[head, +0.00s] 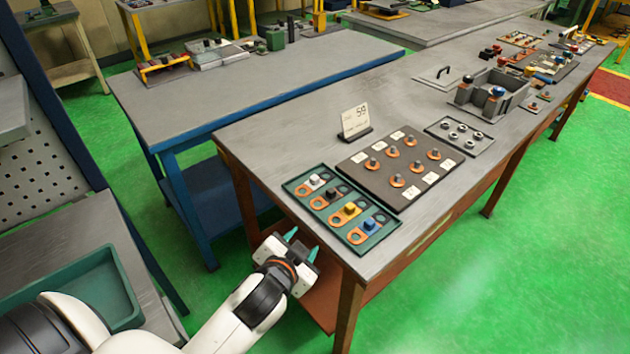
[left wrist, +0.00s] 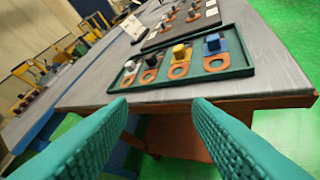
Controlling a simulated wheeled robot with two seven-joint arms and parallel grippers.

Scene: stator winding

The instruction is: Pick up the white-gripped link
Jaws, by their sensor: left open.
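The white-gripped link (head: 314,181) lies in the green tray (head: 357,252) on the near corner of the grey table, at the tray's far left end. In the left wrist view the white-gripped link (left wrist: 129,68) is small, at the left end of the row. Beside it lie copper-coloured links with a dark grip (head: 331,193), a yellow grip (head: 350,209) and a blue grip (head: 370,225). My left gripper (head: 302,243) is open and empty, off the table's near edge and short of the tray. Its green fingers (left wrist: 160,102) frame the table edge. My right gripper is out of view.
A dark board (head: 392,200) with several copper pieces and white labels lies behind the tray. A small tray of metal rings (head: 461,136) is farther right. A blue-edged table (head: 270,80) stands to the left.

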